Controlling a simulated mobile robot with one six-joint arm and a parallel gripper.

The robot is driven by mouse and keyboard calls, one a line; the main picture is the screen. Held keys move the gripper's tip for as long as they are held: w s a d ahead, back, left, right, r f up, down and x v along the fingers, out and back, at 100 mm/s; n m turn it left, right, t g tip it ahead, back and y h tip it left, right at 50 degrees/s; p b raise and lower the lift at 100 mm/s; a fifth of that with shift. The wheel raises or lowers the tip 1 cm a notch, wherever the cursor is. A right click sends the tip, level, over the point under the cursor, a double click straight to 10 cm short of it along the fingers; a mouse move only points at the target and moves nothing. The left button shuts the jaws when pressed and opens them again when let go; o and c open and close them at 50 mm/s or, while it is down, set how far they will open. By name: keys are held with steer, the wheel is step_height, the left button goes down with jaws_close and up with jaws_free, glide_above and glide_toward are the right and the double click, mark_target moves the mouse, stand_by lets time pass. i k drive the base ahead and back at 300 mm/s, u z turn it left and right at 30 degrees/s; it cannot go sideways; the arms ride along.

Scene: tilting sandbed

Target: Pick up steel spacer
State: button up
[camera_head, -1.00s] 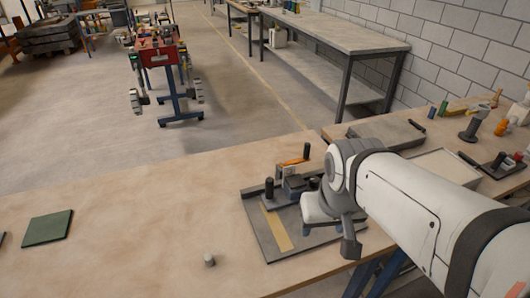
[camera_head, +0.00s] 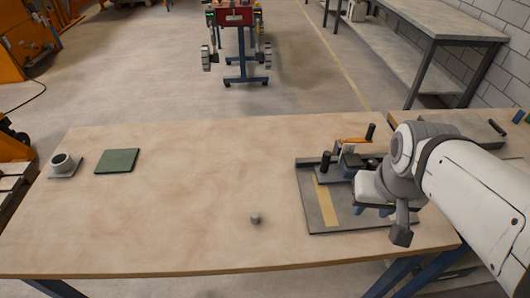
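A small grey cylinder, which looks like the steel spacer (camera_head: 255,218), stands alone on the wooden tabletop (camera_head: 215,190), near its front edge. My gripper (camera_head: 372,209) is at the end of my white arm at the right, over the grey plate with the fixture. It is well to the right of the spacer and apart from it. The wrist hides most of the gripper, so its fingers do not show clearly.
A grey base plate (camera_head: 313,205) with a tan strip (camera_head: 327,202) and a dark-handled fixture (camera_head: 345,160) lies at the right. A green square mat (camera_head: 117,161) and a grey cup-like part (camera_head: 63,164) on a small plate are at the left. The middle of the table is clear.

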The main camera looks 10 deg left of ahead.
mark_target(254, 215)
steer(key=u, duration=0.55)
steer(key=k, duration=0.6)
steer(key=u, duration=0.4)
steer(key=i, duration=0.1)
steer(key=z, duration=0.05)
steer(key=i, duration=0.4)
steer(key=u, duration=0.4)
steer(key=k, duration=0.85)
steer(key=z, duration=0.2)
steer(key=i, duration=0.9)
